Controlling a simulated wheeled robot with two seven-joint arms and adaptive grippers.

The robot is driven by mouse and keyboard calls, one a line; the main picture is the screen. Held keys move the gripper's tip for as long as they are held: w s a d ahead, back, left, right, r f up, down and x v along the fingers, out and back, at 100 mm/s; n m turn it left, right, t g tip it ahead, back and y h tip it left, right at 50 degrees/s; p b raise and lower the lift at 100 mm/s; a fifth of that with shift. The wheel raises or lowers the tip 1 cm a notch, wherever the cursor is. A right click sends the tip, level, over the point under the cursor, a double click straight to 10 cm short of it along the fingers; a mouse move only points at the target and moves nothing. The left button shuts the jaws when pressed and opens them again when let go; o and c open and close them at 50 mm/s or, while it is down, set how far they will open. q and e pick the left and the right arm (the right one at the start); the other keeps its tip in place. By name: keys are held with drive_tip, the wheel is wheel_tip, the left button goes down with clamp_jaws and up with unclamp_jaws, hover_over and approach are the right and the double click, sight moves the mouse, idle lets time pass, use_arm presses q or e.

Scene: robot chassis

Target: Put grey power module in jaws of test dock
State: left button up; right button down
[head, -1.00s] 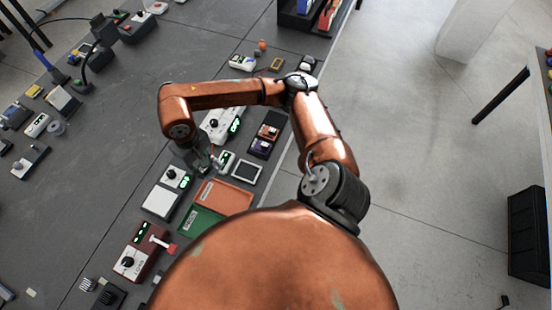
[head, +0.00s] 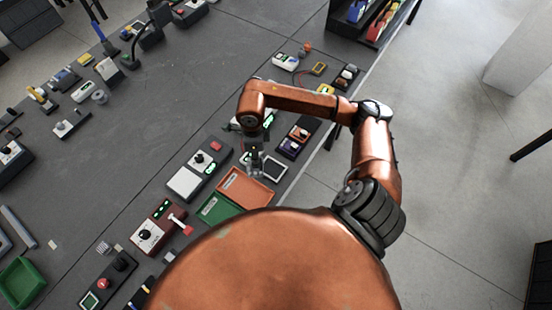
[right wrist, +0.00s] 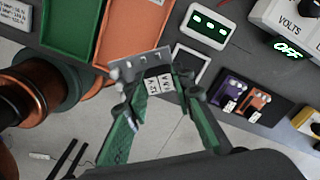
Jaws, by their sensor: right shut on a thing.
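The grey power module (right wrist: 140,66) is in the right wrist view, a pale grey block with a white printed label and a slotted far edge. My right gripper (right wrist: 152,88) is shut on it, with a green-padded finger at each side. In the head view my right gripper (head: 255,168) points down by the orange tray and the white-framed square; the module is too small to make out there. No jaws can be made out clearly, so I cannot tell which bench device is the test dock. My left gripper is out of view.
The orange tray (head: 262,190) and green tray (head: 213,207) lie near the bench edge.

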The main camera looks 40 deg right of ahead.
drive_tip(key=s+d+f+m, duration=0.1)
drive_tip(key=d+f+m, duration=0.2)
drive_tip(key=m, duration=0.9)
drive_tip(key=s+d+f+m, duration=0.1)
drive_tip(key=d+f+m, duration=0.2)
drive_tip(key=m, duration=1)
drive_tip(key=shift+s+d+f+m+p, duration=0.25)
drive_tip(key=shift+d+f+m+p, duration=0.05)
drive_tip(key=shift+d, duration=0.25)
drive_tip(key=b, duration=0.4)
hover_over(276, 172)
drive_tip(key=shift+f, duration=2.9)
drive_tip(key=shift+p, duration=0.45)
drive_tip(key=shift+f+b, duration=0.6)
drive_tip(key=shift+f, duration=0.35)
